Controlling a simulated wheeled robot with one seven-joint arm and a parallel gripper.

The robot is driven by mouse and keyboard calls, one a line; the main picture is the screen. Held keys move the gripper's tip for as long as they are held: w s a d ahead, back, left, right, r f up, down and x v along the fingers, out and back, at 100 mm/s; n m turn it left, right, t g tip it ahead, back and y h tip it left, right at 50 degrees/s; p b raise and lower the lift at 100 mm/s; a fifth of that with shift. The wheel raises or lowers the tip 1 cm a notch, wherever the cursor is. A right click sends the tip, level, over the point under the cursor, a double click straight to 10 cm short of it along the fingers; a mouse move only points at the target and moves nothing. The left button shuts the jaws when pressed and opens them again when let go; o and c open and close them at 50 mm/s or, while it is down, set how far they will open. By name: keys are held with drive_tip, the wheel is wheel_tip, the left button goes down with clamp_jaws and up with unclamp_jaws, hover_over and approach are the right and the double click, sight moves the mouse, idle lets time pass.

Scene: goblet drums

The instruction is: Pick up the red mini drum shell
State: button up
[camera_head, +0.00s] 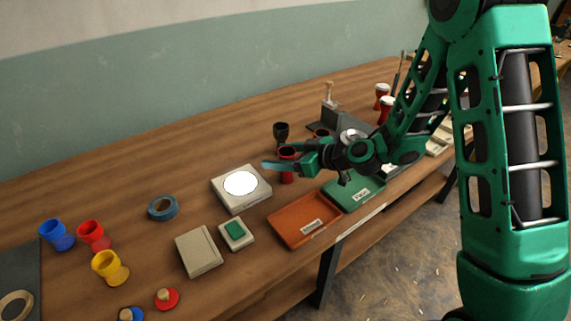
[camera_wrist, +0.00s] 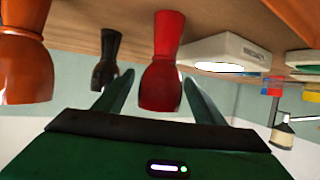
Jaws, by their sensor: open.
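A red goblet-shaped drum shell (camera_head: 287,178) stands on the table under my gripper (camera_head: 279,162), which partly covers it. In the wrist view, the red shell (camera_wrist: 162,62) shows in the space between the two fingers of my gripper (camera_wrist: 158,80), and the picture is upside down. The fingers are open, one on each side of it. I cannot tell whether either finger touches it.
A black shell (camera_head: 281,133) stands just behind; an orange shell (camera_wrist: 22,55) is close by in the wrist view. A white scale (camera_head: 226,201), an orange tray (camera_head: 290,233) and a green tray (camera_head: 340,193) lie in front. Bare table lies to the left, around blue tape (camera_head: 163,208).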

drive_tip(key=shift+x, duration=0.75)
drive_tip(key=shift+c, duration=0.6)
drive_tip(key=c, duration=1)
drive_tip(key=shift+r, duration=0.1)
drive_tip(key=shift+c, duration=0.2)
